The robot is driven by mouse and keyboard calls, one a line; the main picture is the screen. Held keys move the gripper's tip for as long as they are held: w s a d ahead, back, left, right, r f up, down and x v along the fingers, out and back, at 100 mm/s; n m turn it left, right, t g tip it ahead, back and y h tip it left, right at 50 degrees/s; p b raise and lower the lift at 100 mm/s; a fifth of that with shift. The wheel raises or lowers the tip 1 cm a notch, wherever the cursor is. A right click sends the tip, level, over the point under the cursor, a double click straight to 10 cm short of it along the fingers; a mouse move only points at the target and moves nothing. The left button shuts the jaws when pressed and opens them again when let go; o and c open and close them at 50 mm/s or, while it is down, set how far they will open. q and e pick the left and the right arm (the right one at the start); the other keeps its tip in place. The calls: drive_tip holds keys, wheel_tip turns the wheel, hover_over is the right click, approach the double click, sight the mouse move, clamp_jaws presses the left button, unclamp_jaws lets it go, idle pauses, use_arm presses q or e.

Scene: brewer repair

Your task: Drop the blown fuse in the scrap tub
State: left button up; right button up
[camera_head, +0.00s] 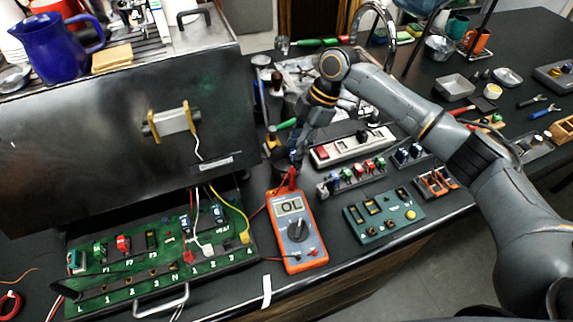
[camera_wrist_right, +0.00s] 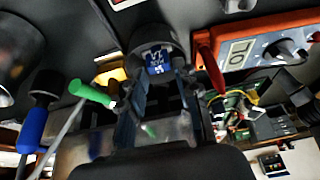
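My right gripper (camera_head: 291,160) points down at a small dark round tub (camera_head: 284,166), just left of the power strip. In the right wrist view, a blue fuse (camera_wrist_right: 157,63) with a white printed label sits between the tips of the right gripper (camera_wrist_right: 159,80). The fingers appear closed on its sides. The fuse shows against the dark tub (camera_wrist_right: 153,36) and looks at or over its mouth. Its exact height against the rim is unclear. In the head view the wrist and fingers hide the fuse. My left gripper is out of view.
An orange multimeter (camera_head: 297,232) with red leads stands close in front of the tub. A green fuse board (camera_head: 150,265) is at front left, below the brewer's dark panel (camera_head: 90,140). A power strip (camera_head: 352,146) and a fuse rack (camera_head: 350,174) are to the right. Screwdrivers lie behind.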

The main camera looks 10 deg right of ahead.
drive_tip(key=shift+o, duration=1.2)
drive_tip(key=shift+r, duration=0.15)
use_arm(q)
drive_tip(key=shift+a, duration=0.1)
use_arm(e)
drive_tip(key=v, duration=1.1)
drive_tip(key=shift+d+r, duration=0.2)
drive_tip(key=shift+r, duration=0.1)
drive_tip(key=shift+w, duration=0.15)
